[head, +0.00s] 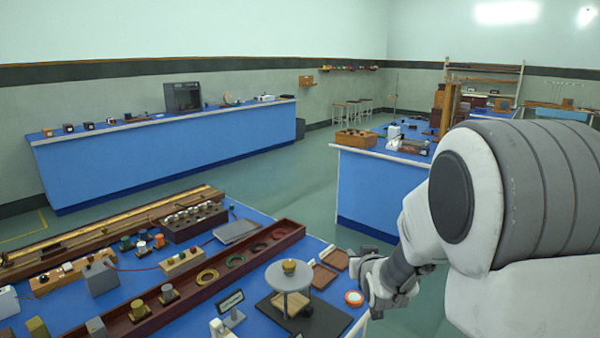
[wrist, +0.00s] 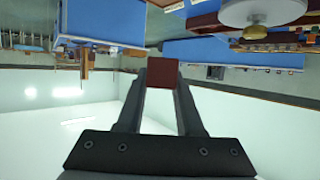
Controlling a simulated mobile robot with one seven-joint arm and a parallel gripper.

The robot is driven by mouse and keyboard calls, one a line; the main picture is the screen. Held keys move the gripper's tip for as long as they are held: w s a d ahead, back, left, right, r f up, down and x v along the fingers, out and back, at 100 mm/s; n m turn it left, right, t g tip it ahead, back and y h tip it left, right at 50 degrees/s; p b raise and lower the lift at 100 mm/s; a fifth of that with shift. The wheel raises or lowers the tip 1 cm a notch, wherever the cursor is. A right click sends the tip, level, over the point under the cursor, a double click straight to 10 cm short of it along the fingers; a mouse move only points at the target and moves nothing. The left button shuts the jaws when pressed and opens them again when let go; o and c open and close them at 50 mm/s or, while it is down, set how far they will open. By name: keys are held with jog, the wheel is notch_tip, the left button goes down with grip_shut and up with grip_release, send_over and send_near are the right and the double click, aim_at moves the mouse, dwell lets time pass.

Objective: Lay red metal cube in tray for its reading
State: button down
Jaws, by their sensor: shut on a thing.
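My gripper (wrist: 162,78) is shut on the red metal cube (wrist: 162,71), which sits between the fingertips in the wrist view. The cube does not show in the head view, where my arm's wrist is over the bench's right edge. Two small flat brown trays (head: 323,276) and (head: 336,259) lie on the near blue bench. I cannot tell which tray is for the reading.
A round grey stand (head: 289,277) with a brass piece on top rises from a black plate, near an orange-and-white disc (head: 354,298). A wooden block rack (head: 183,261) and more parts crowd the bench's left. Green floor lies between the benches.

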notch_tip(320, 180, up, 3)
jog(key=shift+r+p, duration=0.15)
jog(key=shift+p, duration=0.9)
jog(key=shift+a+f+b, duration=0.2)
jog(key=shift+a+b, duration=0.05)
jog(key=shift+b, duration=0.1)
jog(key=s+a+f+n+g+y+b, duration=0.1)
jog(key=s+a+f+n+y+b, duration=0.2)
jog(key=a, duration=0.3)
jog(key=s+a+f+n+g+y+b, duration=0.2)
jog(key=s+a+f+n+y+b, duration=0.1)
jog(key=a+b, duration=0.3)
jog(key=s+a+f+n+g+y+b, duration=0.1)
jog(key=s+a+f+n+y+b, duration=0.2)
jog(key=a, duration=0.5)
jog(key=shift+a+f+n+g+y+b, duration=0.2)
jog(key=shift+n+g+y+b, duration=0.25)
jog(key=shift+y+b, duration=0.45)
jog(key=shift+r, duration=0.1)
